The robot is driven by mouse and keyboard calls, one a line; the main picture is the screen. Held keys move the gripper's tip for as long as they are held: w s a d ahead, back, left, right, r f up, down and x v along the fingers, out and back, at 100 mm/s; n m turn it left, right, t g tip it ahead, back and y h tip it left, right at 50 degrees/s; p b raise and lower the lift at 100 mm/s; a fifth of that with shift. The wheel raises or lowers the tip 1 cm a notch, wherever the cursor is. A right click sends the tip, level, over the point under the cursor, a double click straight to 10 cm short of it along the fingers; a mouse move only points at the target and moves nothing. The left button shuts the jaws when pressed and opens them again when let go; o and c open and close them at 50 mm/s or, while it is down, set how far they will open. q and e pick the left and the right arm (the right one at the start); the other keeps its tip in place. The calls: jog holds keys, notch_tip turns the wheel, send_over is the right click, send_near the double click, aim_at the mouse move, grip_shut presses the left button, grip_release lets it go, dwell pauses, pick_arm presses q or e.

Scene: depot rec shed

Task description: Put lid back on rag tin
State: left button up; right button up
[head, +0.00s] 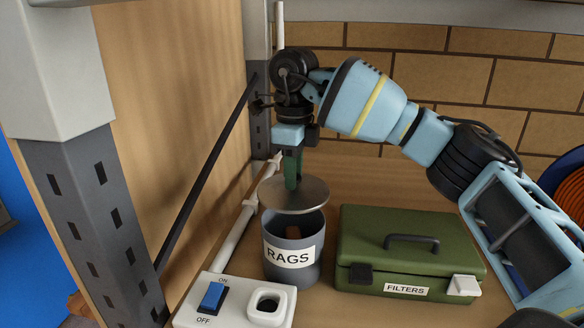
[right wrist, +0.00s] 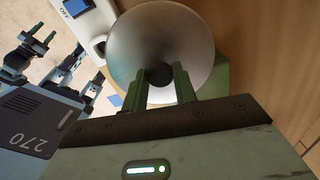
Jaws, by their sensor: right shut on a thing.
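In the head view a grey tin (head: 291,262) labelled RAGS stands on the shelf, upright and open, with something brown showing inside. My right gripper (head: 292,180) is above the tin, pointing down, shut on the round grey metal lid (head: 294,199). The lid is about level, over the tin and apart from its rim, and hides the rim's far side. In the right wrist view the right fingers (right wrist: 165,88) grip the lid's dark knob (right wrist: 159,75); the lid's disc also shows there (right wrist: 160,35). Green-tipped parts of mine, seemingly the left gripper (right wrist: 60,48), show small at left.
A green FILTERS box (head: 405,250) with a dark handle stands close right of the tin. A white switch box (head: 235,301) with a blue switch sits in front left. A white pipe (head: 238,225) runs behind left, beside the wooden side panel (head: 180,110). A brick wall closes the back.

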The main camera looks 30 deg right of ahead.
aim_at(293, 194)
jog(key=shift+w+f+b, duration=0.1)
jog(key=shift+f+b, duration=0.4)
jog(key=shift+f, duration=2.2)
pick_arm(q)
jog(key=shift+s+d+f, duration=0.1)
jog(key=shift+s+f, duration=0.25)
jog(key=shift+f, duration=0.2)
pick_arm(e)
jog(key=shift+f, duration=0.35)
pick_arm(q)
jog(key=shift+f, duration=0.1)
jog(key=shift+w+r, duration=0.35)
jog(key=shift+r, duration=0.15)
jog(key=shift+w+r+p, duration=0.15)
jog(key=shift+r+p, duration=0.05)
jog(key=shift+p, duration=0.15)
pick_arm(e)
jog(key=shift+f, duration=0.1)
pick_arm(q)
jog(key=shift+w+r, duration=0.15)
jog(key=shift+r, duration=0.05)
